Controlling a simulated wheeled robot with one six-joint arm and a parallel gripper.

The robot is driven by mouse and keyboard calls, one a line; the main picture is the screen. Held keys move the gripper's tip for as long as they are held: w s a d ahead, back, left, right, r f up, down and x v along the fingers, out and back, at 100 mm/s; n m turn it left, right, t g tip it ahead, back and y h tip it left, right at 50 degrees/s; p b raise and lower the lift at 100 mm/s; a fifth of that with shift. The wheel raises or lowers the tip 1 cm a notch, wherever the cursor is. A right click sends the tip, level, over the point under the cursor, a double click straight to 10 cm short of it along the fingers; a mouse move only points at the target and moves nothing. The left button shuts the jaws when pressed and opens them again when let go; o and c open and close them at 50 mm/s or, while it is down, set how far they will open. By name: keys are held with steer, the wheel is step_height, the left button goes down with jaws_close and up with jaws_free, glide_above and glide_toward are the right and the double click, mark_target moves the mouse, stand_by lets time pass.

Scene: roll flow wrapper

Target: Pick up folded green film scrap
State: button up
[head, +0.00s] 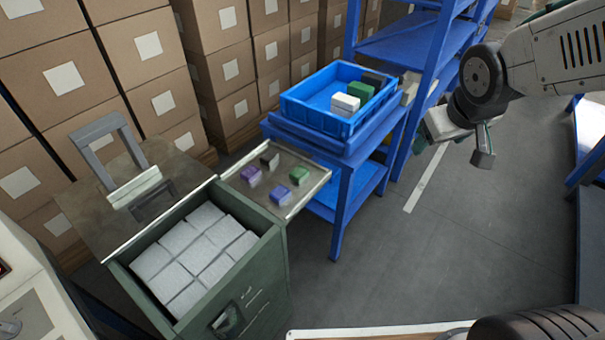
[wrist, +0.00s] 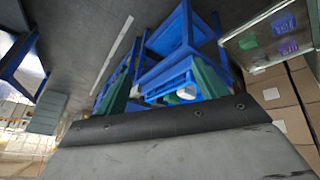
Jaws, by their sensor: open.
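A small folded green piece (head: 299,174), which looks like the green film scrap, lies on the shallow metal tray (head: 316,191) beside the cabinet. In the wrist view a green piece (wrist: 248,42) shows on the tray at the upper right. Another green block (head: 360,91) sits in the blue bin (head: 318,117). My gripper (head: 455,148) is open and empty, up in the air right of the blue shelf and well apart from the tray. Its two fingers also show in the wrist view (wrist: 163,84).
Purple (head: 251,175), blue (head: 280,194) and dark (head: 269,159) pieces share the tray. A green cabinet (head: 270,265) holds several white blocks. Blue shelving (head: 338,215) stands between tray and gripper. Stacked cartons (head: 225,75) line the back. The floor (head: 480,250) at right is clear.

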steer(key=w+a+f+n+t+y, duration=0.1)
steer(key=w+a+f+n+t, duration=0.15)
steer(key=w+f, duration=0.35)
steer(key=n+y, duration=0.5)
steer(key=y, duration=0.5)
glide_toward(304, 175)
step_height(304, 175, down, 2)
steer(key=a, duration=0.1)
steer(key=shift+t, duration=0.55)
steer(key=x, duration=0.5)
steer(key=r+x, duration=0.1)
steer(key=x, duration=0.2)
steer(key=shift+w+a+f, duration=0.1)
steer(key=shift+w+a, duration=0.1)
steer(key=shift+w, duration=0.1)
steer(key=c, duration=1)
